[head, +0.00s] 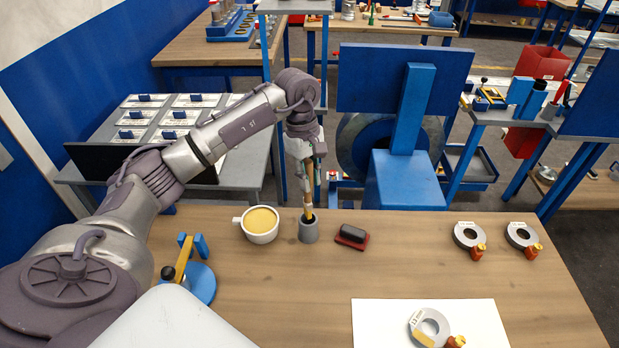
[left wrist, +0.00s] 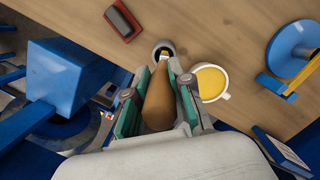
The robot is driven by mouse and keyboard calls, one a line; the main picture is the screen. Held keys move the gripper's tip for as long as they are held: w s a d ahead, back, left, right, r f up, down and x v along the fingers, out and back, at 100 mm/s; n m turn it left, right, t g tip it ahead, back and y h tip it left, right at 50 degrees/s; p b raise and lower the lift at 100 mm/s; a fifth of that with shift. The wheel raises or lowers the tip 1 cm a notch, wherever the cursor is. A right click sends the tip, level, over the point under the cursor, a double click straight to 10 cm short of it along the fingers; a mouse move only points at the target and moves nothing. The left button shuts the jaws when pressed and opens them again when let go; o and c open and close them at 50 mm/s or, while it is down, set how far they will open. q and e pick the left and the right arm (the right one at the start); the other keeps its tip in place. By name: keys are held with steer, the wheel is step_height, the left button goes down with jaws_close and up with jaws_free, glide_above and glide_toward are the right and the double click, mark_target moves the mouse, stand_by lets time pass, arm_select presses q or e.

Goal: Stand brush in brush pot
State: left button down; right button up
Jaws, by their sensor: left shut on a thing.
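The brush (head: 309,199) has a tan wooden handle and is held nearly upright, its lower end at the mouth of the brush pot. My left gripper (head: 307,178) is shut on the handle, above the pot. The brush pot (head: 308,232) is a small grey cup standing on the wooden table. In the left wrist view the thick brown handle (left wrist: 158,100) lies between the fingers and points at the pot (left wrist: 164,46). The lower end overlaps the dark opening; I cannot tell how deep it is. My right gripper is not in view.
A white mug (head: 260,237) with yellow contents stands close left of the pot. A dark block with a red base (head: 352,237) lies close right. A blue stand (head: 201,283) is at left. Grey rings (head: 467,235) and a white sheet (head: 375,325) are at right and front.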

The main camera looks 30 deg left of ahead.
mark_target(309, 202)
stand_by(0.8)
arm_select(q)
steer(key=shift+f+b, duration=0.15)
steer(key=shift+b, duration=0.25)
steer(key=shift+f, duration=0.15)
steer(key=shift+f+b, duration=0.2)
steer(key=shift+b, duration=0.1)
steer(key=shift+f+b, duration=3)
steer(key=shift+f, duration=0.55)
steer(key=c, duration=1)
jaws_free()
steer(key=shift+o, duration=0.2)
step_height(309, 202, up, 12)
steer(key=a, duration=0.1)
steer(key=shift+w+a, duration=0.2)
steer(key=shift+a, duration=0.2)
